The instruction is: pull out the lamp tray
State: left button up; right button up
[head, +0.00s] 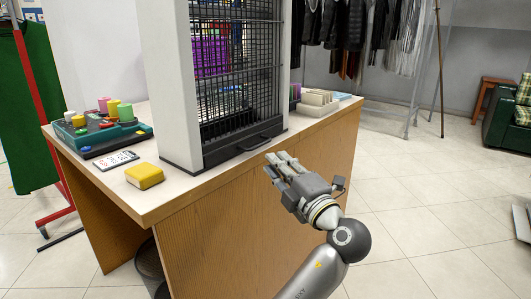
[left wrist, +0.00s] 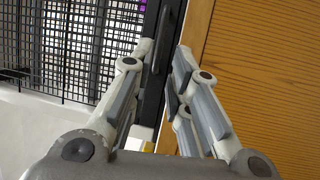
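The lamp tray (head: 229,143) is the black drawer at the foot of a tall wire-mesh cabinet on the desk. It sits in the cabinet, with a dark bar handle (head: 255,143) on its front. My left gripper (head: 276,160) is in front of the tray, close to the handle's right end. In the left wrist view my left gripper (left wrist: 165,52) is open with a narrow gap. The dark handle (left wrist: 172,30) shows beyond and between the fingertips; I cannot tell whether they touch it. My right gripper is not in view.
The desk (head: 185,200) carries a yellow block (head: 145,176), a white card (head: 116,160) and a teal tray (head: 100,135) of colored spools on the left. Pale boxes (head: 317,102) stand right of the cabinet.

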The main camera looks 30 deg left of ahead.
pick_arm(q)
jog(key=x, duration=0.7)
jog(key=shift+w+a+b, duration=0.25)
jog(key=shift+b, duration=0.05)
jog(key=shift+c, duration=0.4)
grip_shut()
